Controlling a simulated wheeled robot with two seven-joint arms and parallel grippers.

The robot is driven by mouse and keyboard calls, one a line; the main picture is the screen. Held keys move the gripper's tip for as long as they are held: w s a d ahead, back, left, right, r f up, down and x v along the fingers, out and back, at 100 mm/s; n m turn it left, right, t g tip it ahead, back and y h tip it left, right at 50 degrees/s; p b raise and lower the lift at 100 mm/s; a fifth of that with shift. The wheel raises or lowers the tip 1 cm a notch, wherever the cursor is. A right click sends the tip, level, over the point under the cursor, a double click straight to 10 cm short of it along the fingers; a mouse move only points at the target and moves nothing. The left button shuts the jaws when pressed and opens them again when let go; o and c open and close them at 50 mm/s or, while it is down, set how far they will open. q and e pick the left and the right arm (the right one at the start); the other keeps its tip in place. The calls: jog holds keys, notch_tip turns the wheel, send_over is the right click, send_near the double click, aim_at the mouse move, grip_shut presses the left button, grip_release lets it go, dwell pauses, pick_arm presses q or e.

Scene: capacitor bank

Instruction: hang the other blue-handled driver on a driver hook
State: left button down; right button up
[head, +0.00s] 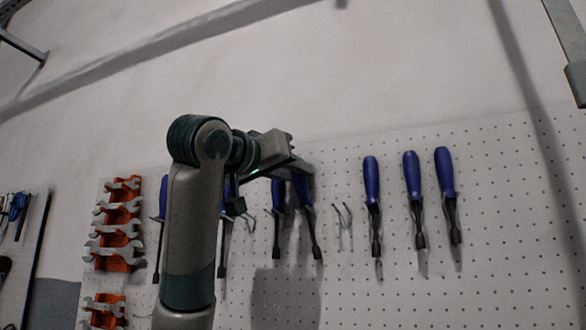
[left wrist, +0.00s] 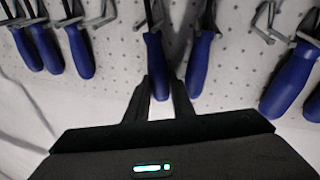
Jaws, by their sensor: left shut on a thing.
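My left gripper (head: 300,172) is at the pegboard, shut on the handle of a blue-handled driver (head: 303,190). In the left wrist view, my fingers (left wrist: 163,108) sit either side of that handle (left wrist: 157,68). The driver's dark shaft points down and tilts slightly. Whether a hook bears it is hidden. A second blue-handled driver (head: 278,194) hangs close on its left; in the left wrist view its handle (left wrist: 199,65) is right beside my finger. An empty driver hook (head: 343,214) shows right of the held driver. My right gripper is not in view.
Three blue-handled drivers (head: 412,176) hang at the right of the pegboard (head: 520,210). More drivers (head: 162,200) hang at the left, partly behind my arm. Orange racks (head: 118,215) with wrenches are at far left. The board's far right is clear.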

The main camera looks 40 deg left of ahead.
pick_arm(q)
jog(key=shift+w+f, duration=0.15)
jog(key=shift+f, duration=0.05)
dwell(0.4)
jog(key=c, duration=1.7)
grip_release()
jog(key=shift+o, duration=1.2)
jog(key=shift+d, duration=0.4)
jog(key=shift+a, duration=0.25)
jog(key=shift+f, duration=0.1)
